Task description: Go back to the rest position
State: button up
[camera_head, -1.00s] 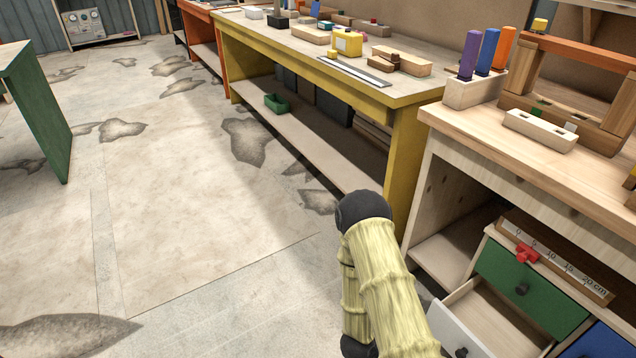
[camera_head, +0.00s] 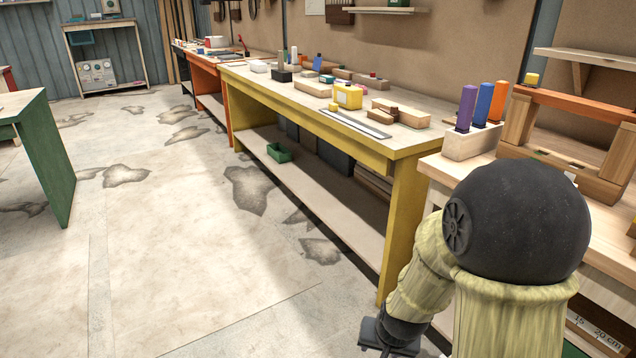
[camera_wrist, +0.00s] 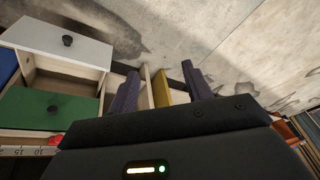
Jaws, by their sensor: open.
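My gripper (camera_wrist: 160,86) shows in the wrist view with its two dark fingers apart and nothing held between them. A yellow upright and pale wood show beyond the gap. In the head view my arm is bent at the lower right, with its big black joint in front of the near workbench (camera_head: 621,233). A dark end part of my arm hangs low beside the yellow bench's leg; the fingers cannot be made out there.
The wrist view shows a white drawer (camera_wrist: 66,42) standing out and a green drawer (camera_wrist: 48,108). A yellow workbench (camera_head: 404,150) runs along the right wall. A green table (camera_head: 45,150) stands left. The floor (camera_head: 190,240) between them is clear.

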jog(key=s+d+r+n+g, duration=0.1)
jog(key=s+d+r+n, duration=0.15)
jog(key=s+r, duration=0.5)
jog(key=w+p+v, duration=0.2)
jog(key=p+v, duration=0.9)
jog(key=w+r+p+v, duration=0.1)
jog(key=w+p+v, duration=0.2)
jog(key=p+v, duration=0.7)
jog(key=w+r+p+v, duration=0.1)
jog(key=w+p+v, duration=0.2)
jog(key=p+v, duration=0.8)
jog(key=a+p, duration=0.1)
jog(key=p, duration=0.1)
jog(key=shift+w+r+p, duration=0.3)
jog(key=shift+r, duration=0.05)
jog(key=shift+c, duration=1.3)
jog(key=shift+f, duration=0.1)
jog(key=shift+c, duration=0.2)
